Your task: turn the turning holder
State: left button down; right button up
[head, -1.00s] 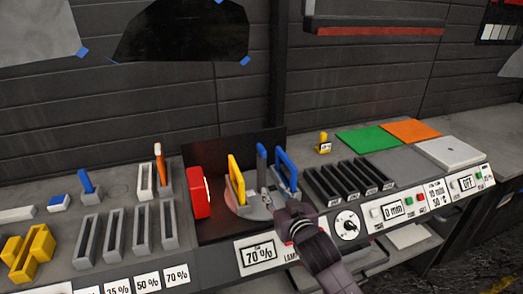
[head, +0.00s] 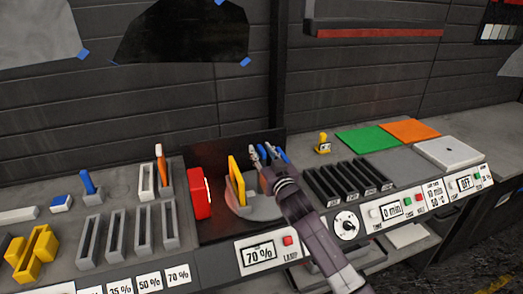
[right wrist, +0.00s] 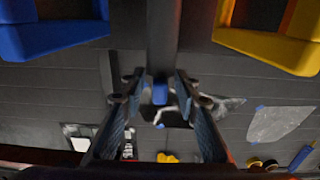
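The turning holder (head: 262,210) is a round grey disc in a dark bay of the bench. A yellow frame (head: 236,180) stands on its left side. A blue frame (right wrist: 50,38) is at upper left and the yellow frame at upper right. My left gripper is out of view.
A red lamp (head: 197,193) stands left of the holder. Black slots (head: 345,180) are to its right, and a panel with a dial (head: 346,225) is in front. A dark wall is behind. Grey slotted holders (head: 115,232) stand at left.

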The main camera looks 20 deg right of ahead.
jog(key=shift+w, duration=0.15)
jog(key=shift+c, duration=0.4)
grip_shut()
